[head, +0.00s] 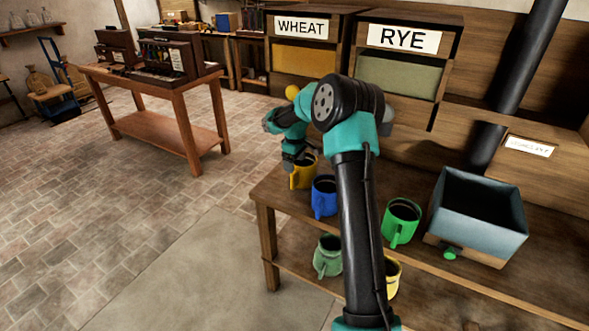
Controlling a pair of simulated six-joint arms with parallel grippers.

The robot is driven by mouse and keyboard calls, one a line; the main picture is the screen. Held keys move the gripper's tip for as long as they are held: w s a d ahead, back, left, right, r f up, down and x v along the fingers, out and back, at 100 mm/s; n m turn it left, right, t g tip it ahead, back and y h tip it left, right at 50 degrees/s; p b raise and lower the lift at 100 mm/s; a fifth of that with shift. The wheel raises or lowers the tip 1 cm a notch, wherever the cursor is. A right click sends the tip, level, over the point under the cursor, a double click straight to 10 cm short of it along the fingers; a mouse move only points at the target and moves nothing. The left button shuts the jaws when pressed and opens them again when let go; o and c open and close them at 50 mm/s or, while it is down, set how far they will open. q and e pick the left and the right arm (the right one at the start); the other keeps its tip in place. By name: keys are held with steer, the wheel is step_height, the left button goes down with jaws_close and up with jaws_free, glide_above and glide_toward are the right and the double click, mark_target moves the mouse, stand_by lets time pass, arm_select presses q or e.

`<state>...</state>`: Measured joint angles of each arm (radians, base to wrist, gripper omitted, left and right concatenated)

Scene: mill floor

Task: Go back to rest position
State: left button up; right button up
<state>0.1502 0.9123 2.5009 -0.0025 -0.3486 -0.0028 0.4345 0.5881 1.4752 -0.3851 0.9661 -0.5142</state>
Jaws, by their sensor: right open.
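My right arm rises from the bottom middle and bends left at its elbow. My right gripper (291,161) is open and points down beside the yellow mug (303,179) on the bench (264,190). I cannot tell whether it touches the mug. The blue mug (323,203) stands just right of the yellow one, partly behind my arm. A green mug (399,230) stands right of my arm. My left gripper is not in view.
A blue-grey open box (476,221) stands on the bench at right. A green mug (327,261) and a yellow mug (393,281) stand on the lower shelf. Wheat (301,28) and rye (404,38) bins are behind. The floor at left is clear up to a wooden table (170,83).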

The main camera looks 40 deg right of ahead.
mark_target(295, 174)
steer(key=shift+w+d+r, duration=0.15)
steer(key=shift+r, duration=1)
steer(key=shift+f, duration=4.3)
